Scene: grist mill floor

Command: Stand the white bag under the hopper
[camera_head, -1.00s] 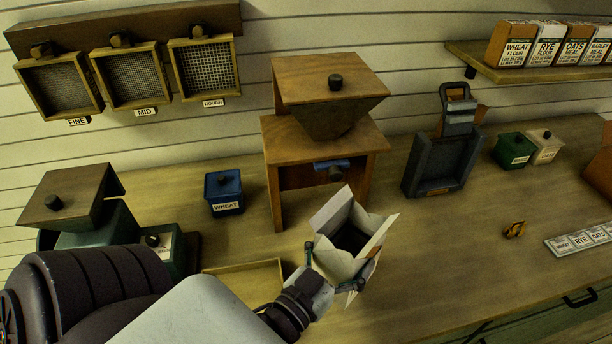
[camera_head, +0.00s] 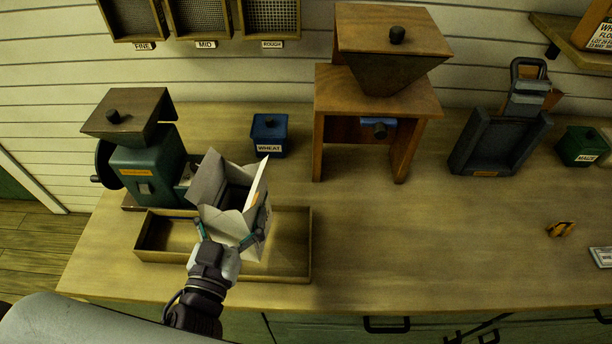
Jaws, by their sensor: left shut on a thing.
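The white bag (camera_head: 228,223) is open at the top and tilted, with its dark inside showing. The wooden hopper (camera_head: 395,72) sits on a wooden stand (camera_head: 335,100) to the right and behind the bag, with open space between the stand's legs. A green mill (camera_head: 145,165) with its own brown hopper (camera_head: 128,110) stands just left of the bag. My right gripper is not in view.
A blue wheat box (camera_head: 269,135) stands behind the bag. A dark grey bagging stand (camera_head: 496,145) and a green maize box (camera_head: 582,146) are to the right. A small yellow-orange item (camera_head: 561,229) lies near a label strip (camera_head: 601,257). The middle front of the bench is clear.

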